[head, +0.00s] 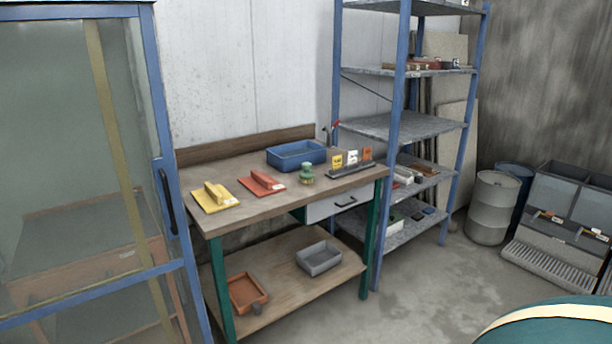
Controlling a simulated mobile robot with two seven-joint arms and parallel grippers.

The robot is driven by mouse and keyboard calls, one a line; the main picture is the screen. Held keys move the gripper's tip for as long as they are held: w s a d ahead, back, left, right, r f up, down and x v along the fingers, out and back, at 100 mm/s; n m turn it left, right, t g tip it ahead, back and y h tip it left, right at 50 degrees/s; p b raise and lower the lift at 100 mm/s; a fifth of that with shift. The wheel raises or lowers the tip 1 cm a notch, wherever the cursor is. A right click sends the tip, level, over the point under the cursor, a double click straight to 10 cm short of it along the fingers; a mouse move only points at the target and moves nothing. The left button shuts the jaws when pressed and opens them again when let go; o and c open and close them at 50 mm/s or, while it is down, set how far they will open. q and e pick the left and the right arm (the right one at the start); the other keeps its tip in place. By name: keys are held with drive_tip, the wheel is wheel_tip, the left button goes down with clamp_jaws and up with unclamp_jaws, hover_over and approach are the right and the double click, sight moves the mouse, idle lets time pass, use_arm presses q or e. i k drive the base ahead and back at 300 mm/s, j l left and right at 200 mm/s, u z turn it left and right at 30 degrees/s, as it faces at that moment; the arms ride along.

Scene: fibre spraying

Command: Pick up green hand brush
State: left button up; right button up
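A small green object (307,173), which looks like the green hand brush, stands on the wooden workbench top (265,207). It has a rounded green top and a paler lower part. It sits between a red float with a handle (262,183) and a dark rack of small coloured cards (351,169), in front of a blue tray (296,155). Nothing covers it from this side. Neither of my grippers shows in the head view.
A yellow float (214,197) lies at the bench's left end. A glass-fronted blue cabinet (160,165) stands left, close to the bench. Blue shelving (394,130) stands right. A dark green rounded thing (550,322) fills the lower right corner. Floor (400,290) before the bench is clear.

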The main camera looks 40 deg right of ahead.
sight(307, 176)
drive_tip(key=i+l, duration=0.15)
drive_tip(key=l, duration=0.25)
drive_tip(key=i+l+u, duration=0.1)
drive_tip(key=l, duration=0.3)
drive_tip(key=i+l, duration=0.25)
drive_tip(key=l, duration=0.15)
drive_tip(key=i+l+u, duration=0.1)
drive_tip(key=l, duration=0.3)
drive_tip(key=i+l, duration=0.2)
drive_tip(key=l, duration=0.2)
drive_tip(key=i+l+u, duration=0.1)
drive_tip(key=l, duration=0.3)
